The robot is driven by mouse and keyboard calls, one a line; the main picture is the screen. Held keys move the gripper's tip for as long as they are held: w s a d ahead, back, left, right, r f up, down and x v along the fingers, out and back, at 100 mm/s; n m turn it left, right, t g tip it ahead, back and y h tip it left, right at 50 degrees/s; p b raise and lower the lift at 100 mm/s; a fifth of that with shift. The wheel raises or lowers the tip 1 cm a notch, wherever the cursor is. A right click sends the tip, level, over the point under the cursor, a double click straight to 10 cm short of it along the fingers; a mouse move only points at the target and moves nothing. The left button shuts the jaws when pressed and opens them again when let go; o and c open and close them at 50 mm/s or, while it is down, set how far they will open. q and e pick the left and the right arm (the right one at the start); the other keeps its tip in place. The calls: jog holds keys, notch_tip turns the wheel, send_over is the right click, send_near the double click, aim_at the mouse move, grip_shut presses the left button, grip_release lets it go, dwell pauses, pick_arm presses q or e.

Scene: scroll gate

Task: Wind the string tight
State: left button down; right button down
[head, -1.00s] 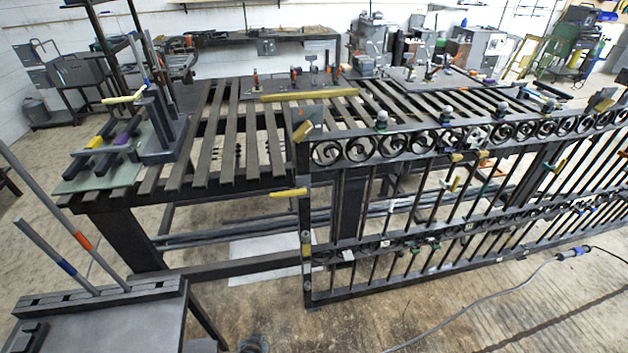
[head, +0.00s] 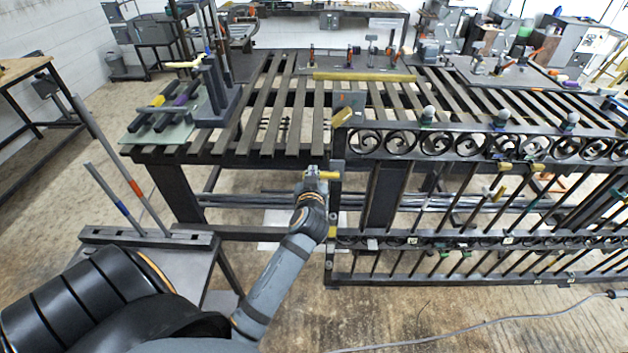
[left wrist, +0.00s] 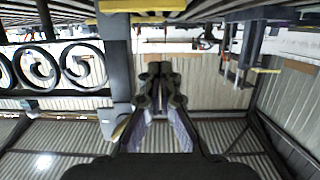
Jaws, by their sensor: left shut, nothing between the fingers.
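My left gripper (head: 312,178) is at the end post (head: 335,205) of the black scroll gate (head: 470,143). It is shut and empty; its fingertips also show together in the left wrist view (left wrist: 158,72). A yellow handle (head: 329,175) sticks out level from the post right beside the fingertips; I cannot tell if they touch. In the left wrist view a yellow bar (left wrist: 143,5) crosses the top edge, apart from the fingers. My right gripper is out of view.
The slatted table (head: 200,152) stands behind the gate, carrying a dark rack (head: 215,90) at its left. A small bench (head: 195,240) with two upright rods is at front left, near my left arm. A cable (head: 480,330) lies on the open floor.

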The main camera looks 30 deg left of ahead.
pick_arm(q)
jog(key=b, duration=0.1)
send_over(321, 175)
jog(key=s+a, duration=0.1)
jog(key=s, duration=0.1)
jog(key=f, duration=0.2)
jog(key=f+b, duration=0.3)
jog(key=shift+s+f, duration=0.25)
jog(key=shift+s, duration=0.15)
